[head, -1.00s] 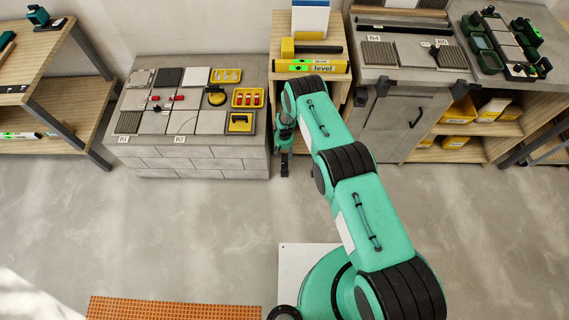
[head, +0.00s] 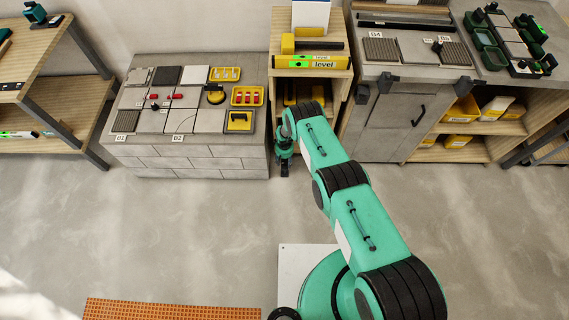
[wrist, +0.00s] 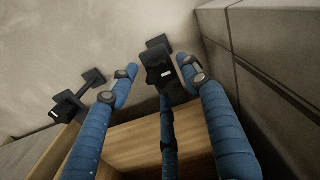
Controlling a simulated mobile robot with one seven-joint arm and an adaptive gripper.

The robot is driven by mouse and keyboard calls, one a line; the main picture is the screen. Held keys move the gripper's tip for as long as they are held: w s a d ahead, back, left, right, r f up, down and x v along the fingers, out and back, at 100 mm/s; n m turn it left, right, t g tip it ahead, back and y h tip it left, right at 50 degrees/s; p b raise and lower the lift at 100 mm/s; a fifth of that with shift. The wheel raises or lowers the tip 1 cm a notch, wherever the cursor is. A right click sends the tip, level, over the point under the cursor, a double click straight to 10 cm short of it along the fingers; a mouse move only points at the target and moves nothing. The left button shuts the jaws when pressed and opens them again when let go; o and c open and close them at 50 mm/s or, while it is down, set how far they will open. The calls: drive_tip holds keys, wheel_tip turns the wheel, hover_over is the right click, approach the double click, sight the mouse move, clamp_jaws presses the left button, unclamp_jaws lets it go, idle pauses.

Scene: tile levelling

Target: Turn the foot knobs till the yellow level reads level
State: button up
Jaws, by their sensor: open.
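The yellow level (head: 310,61) lies across the top of a wooden stand (head: 334,84) in the head view. Its bubble is too small to read. My gripper (head: 284,166) hangs low at the stand's left front, near the floor. In the wrist view my gripper (wrist: 158,66) shows blue fingers spread apart, open and empty. A dark fitting (wrist: 158,64) lies in view between the fingertips, beyond a pale wooden panel (wrist: 140,145). A second dark fitting (wrist: 78,98) lies to the left. I cannot tell for certain whether these are the foot knobs, or whether a finger touches one.
A grey block bench (head: 190,160) with tiles and yellow trays stands left of the stand. A grey cabinet (head: 388,125) stands to its right. A grey block wall (wrist: 270,75) rises close by the right finger.

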drive_tip(key=shift+f, duration=0.6)
drive_tip(key=c, duration=1.1)
drive_tip(key=shift+w, duration=0.1)
drive_tip(key=shift+w+a+r+n, duration=0.15)
drive_tip(key=shift+n, duration=0.45)
drive_tip(key=o, duration=1.1)
